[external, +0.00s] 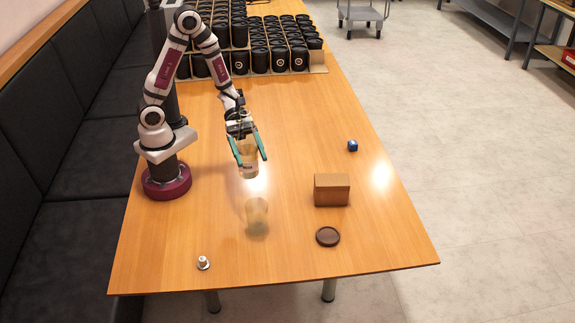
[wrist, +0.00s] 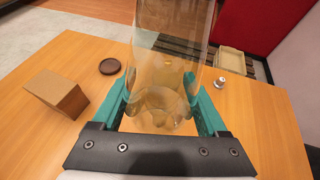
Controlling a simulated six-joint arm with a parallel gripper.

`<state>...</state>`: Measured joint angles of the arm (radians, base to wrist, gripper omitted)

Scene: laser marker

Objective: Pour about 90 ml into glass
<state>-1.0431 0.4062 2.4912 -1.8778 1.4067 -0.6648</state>
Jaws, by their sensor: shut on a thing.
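My gripper (external: 246,148) is shut on a clear vessel (external: 248,169) and holds it above the table, slightly tilted. In the wrist view the vessel (wrist: 174,40) rises between my two teal fingers (wrist: 160,108). Its contents look pale amber, but I cannot tell the level. A clear glass (external: 257,216) stands on the table just below and nearer the camera than the held vessel, apart from it. I cannot tell whether the glass holds liquid. In the wrist view the held vessel covers the glass's place.
A small silver-white item (external: 203,263) is near the front edge. Several black canisters (external: 262,62) fill the back. The table around the glass is clear.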

